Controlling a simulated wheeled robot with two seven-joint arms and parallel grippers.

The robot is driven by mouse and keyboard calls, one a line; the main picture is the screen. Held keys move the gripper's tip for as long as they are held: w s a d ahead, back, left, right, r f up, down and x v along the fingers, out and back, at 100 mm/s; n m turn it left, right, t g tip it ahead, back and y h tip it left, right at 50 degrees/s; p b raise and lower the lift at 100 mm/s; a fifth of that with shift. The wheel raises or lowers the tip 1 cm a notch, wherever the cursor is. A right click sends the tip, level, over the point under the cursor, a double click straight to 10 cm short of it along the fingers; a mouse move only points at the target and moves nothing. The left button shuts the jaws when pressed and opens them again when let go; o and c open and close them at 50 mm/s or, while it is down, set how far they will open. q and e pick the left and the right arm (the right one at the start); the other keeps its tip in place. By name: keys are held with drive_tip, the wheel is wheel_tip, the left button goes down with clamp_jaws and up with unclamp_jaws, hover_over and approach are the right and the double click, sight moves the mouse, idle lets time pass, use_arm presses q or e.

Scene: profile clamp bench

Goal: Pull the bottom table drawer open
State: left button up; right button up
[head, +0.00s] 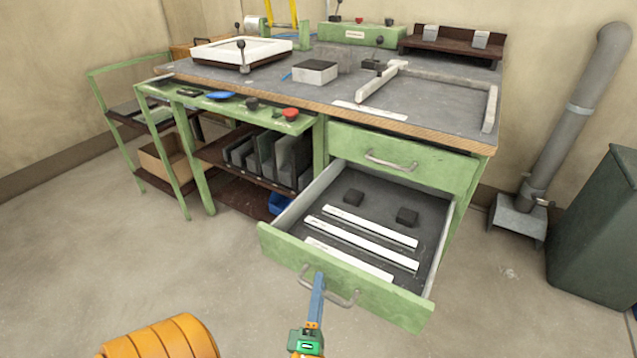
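The bottom table drawer (386,292) is pulled well out of the green bench, and its inside shows. Its curved metal handle (345,301) is on the green front. My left gripper (318,287) is at the handle, its blue-grey finger overlapping the left part of the bar. The fingers line up in this view, so I cannot tell whether they are shut on the bar or only beside it. The upper drawer (390,157) is shut. My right gripper is not in view.
White strips (362,243) and two dark blocks (407,216) lie in the open drawer. A dark green cabinet (600,235) stands at right. The floor before the drawer is clear.

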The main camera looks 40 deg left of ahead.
use_arm(q)
drive_tip(key=shift+s, duration=0.1)
drive_tip(key=b+v, duration=0.1)
drive_tip(key=v, duration=0.6)
